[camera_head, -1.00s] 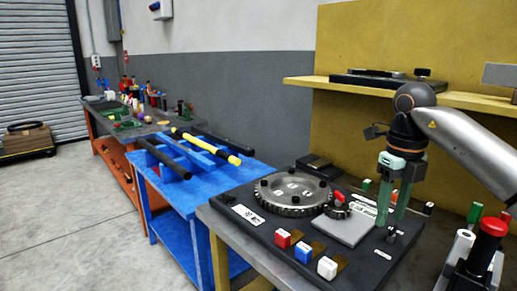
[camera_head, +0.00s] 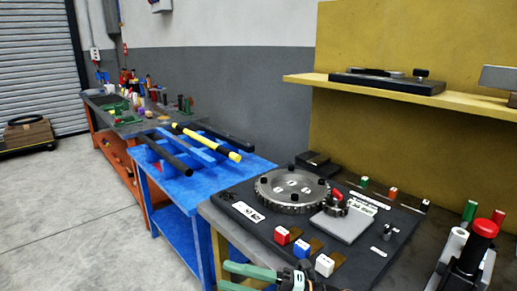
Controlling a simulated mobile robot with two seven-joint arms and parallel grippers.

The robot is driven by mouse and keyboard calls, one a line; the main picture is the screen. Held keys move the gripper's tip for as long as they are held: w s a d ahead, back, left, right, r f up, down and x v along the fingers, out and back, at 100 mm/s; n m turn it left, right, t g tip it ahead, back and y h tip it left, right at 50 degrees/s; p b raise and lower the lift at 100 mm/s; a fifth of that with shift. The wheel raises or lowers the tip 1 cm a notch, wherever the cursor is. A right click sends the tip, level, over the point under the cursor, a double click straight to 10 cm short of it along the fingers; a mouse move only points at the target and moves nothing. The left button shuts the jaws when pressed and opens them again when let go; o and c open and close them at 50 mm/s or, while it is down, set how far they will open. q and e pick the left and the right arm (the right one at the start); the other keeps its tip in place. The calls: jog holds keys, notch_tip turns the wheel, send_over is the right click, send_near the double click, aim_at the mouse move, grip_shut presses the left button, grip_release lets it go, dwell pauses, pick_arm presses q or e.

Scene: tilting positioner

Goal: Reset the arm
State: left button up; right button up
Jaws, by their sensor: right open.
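The tilting positioner's black base plate (camera_head: 376,254) lies on the workbench. It carries a round toothed metal disc (camera_head: 291,187) with black knobs, a red-handled part (camera_head: 336,197) at the disc's right edge and a flat grey square plate (camera_head: 341,224). My right gripper (camera_head: 237,276) is at the bottom edge of the head view, in front of the base plate's near side. Its green fingers point left, apart and with nothing between them. The frame's bottom edge cuts off part of it. My left gripper is not in view.
Red (camera_head: 282,236), blue (camera_head: 303,249) and white (camera_head: 325,265) blocks sit along the plate's front. A red-topped post (camera_head: 484,229) stands at right. A yellow shelf (camera_head: 450,97) overhangs the back. A blue table (camera_head: 177,184) with bars stands left; the grey floor (camera_head: 60,220) is clear.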

jog(key=d+f+m+t+h+p, duration=0.2)
jog(key=d+f+m+t+h, duration=1.1)
jog(key=m, duration=0.8)
jog(key=s+d+f+m+g+h, duration=0.2)
jog(key=s+d+f+m+g, duration=0.1)
jog(key=s+f, duration=0.5)
jog(key=s+d+f+m+g+h, duration=0.3)
jog(key=s+d+f+m, duration=0.2)
jog(key=s+f, duration=0.3)
jog(key=shift+s+f+m+g+p, duration=0.3)
jog(key=shift+s+f+m+p, duration=0.1)
jog(key=shift+s+m, duration=0.5)
jog(key=shift+s+r, duration=0.1)
jog(key=shift+r, duration=0.05)
